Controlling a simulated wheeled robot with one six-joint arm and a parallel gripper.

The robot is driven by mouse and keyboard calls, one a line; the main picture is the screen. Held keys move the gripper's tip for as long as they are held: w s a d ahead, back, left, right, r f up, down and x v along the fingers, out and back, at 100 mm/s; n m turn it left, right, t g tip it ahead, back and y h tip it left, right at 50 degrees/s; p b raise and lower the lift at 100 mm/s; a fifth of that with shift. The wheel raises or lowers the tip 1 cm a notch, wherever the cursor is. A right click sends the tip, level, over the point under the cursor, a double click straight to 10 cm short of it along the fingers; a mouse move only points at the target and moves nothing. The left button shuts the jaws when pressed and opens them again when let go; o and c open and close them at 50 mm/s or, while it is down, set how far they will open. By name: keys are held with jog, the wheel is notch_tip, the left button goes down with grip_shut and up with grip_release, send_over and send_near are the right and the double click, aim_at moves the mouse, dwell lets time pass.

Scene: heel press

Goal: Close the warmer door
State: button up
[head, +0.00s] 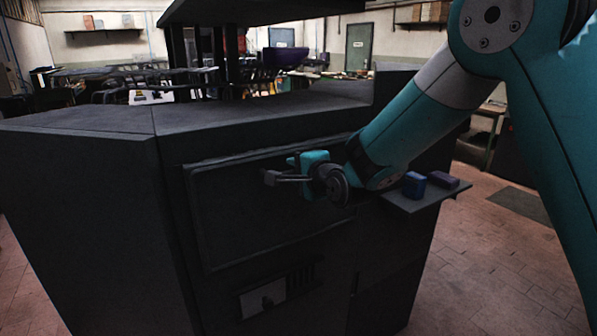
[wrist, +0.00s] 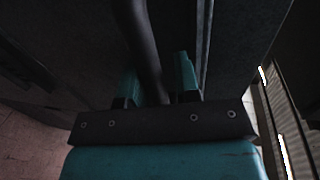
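The warmer is a large dark cabinet, and its door (head: 255,210) is a wide dark panel on the front in the head view. The door looks nearly flush with the front; I cannot tell whether it is fully closed. A grey handle (head: 285,179) sticks out near its right side. My gripper (head: 300,160) is at this handle. In the wrist view, the two teal fingers of my gripper (wrist: 158,75) stand apart on either side of a dark bar (wrist: 143,50), likely the handle. A gap shows on the bar's right, so the gripper looks open around it.
A small side shelf (head: 428,203) at the cabinet's right carries a blue block (head: 414,185) and a dark purple block (head: 446,180), close to my arm. Tiled floor (head: 475,270) is free at the right.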

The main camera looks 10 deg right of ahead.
jog(key=shift+o, duration=0.7)
jog(key=shift+a, duration=0.1)
jog(key=shift+d, duration=0.2)
jog(key=shift+s+d, duration=0.15)
jog(key=shift+s, duration=0.1)
jog(key=b+v, duration=0.4)
jog(key=v, duration=1.3)
jog(key=shift+a+b, duration=0.25)
jog(key=shift+b, duration=0.1)
jog(key=s+a+f+n+g, duration=0.1)
jog(key=s+f+n+g, duration=0.2)
jog(key=s+n+g, duration=0.4)
jog(key=s+a+f+n+g+h, duration=0.1)
jog(key=s+f+n+g, duration=0.3)
jog(key=s+n, duration=1)
jog(key=s+a+g, duration=0.1)
jog(key=g, duration=0.2)
jog(key=shift+s+a+g, duration=0.2)
jog(key=shift+a+g, duration=0.05)
jog(key=shift+g, duration=0.05)
